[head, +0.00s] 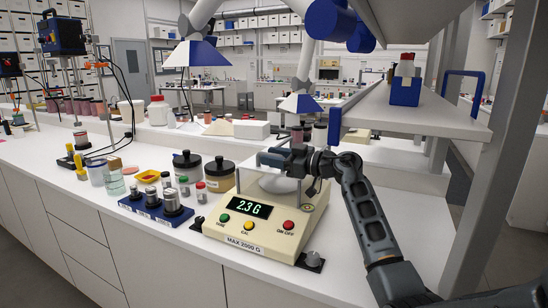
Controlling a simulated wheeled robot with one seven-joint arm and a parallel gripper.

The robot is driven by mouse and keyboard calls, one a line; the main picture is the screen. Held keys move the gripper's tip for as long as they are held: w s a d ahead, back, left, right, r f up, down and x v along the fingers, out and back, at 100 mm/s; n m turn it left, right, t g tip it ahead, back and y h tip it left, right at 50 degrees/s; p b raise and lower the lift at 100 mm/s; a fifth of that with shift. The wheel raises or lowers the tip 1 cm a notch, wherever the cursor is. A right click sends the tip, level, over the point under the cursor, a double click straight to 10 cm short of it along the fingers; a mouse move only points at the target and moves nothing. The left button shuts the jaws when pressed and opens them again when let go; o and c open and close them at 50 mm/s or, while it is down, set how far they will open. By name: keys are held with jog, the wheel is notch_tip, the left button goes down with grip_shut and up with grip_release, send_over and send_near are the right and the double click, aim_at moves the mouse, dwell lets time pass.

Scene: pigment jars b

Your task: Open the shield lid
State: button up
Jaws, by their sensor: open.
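The balance (262,240) stands on the white bench, a cream box with a green display reading 2.3 G. Its clear draft shield (244,180) sits on top around a pale round pan (279,184). The shield lid (262,160) is a clear plate at the top of the shield, partly hidden behind my gripper. My gripper (282,157) is open at the top of the shield, reaching in from the right. It is close to the lid; I cannot tell if it touches. The fingertips are small and partly lost against the lid, and nothing shows held between them.
A blue block with metal weights (155,207) lies left of the balance. Two dark-lidded jars (220,174) and small vials (200,192) stand close to its left side. A shelf (420,118) with a blue holder (405,92) overhangs at the right.

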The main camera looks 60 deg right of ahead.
jog(key=shift+c, duration=0.4)
grip_shut()
